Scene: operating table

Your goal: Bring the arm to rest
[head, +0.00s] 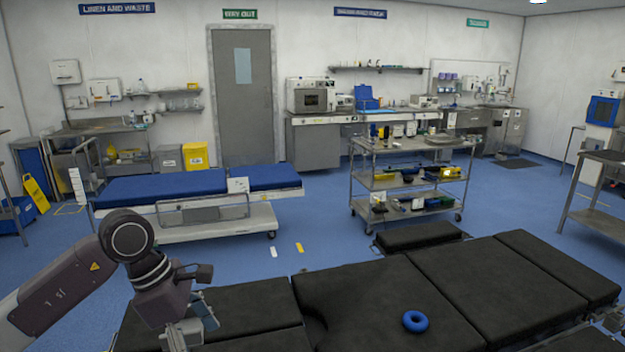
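My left arm comes in from the lower left, bent at a large round joint. Its gripper (196,325) is low in the picture, over the left part of the black operating table (450,285). Its fingers are small and partly cut off by the bottom edge, so I cannot tell whether they are open or shut. I see nothing clearly held in it. A blue ring (415,321) lies flat on the table's black padding, well to the right of the gripper and apart from it. My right gripper is not clearly visible.
A blue-topped stretcher (160,187) stands behind my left arm. A steel trolley (412,148) with several items stands beyond the table. A steel stand (600,205) is at the right. A yellow floor sign (36,193) is at the far left. Blue floor lies clear between stretcher and trolley.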

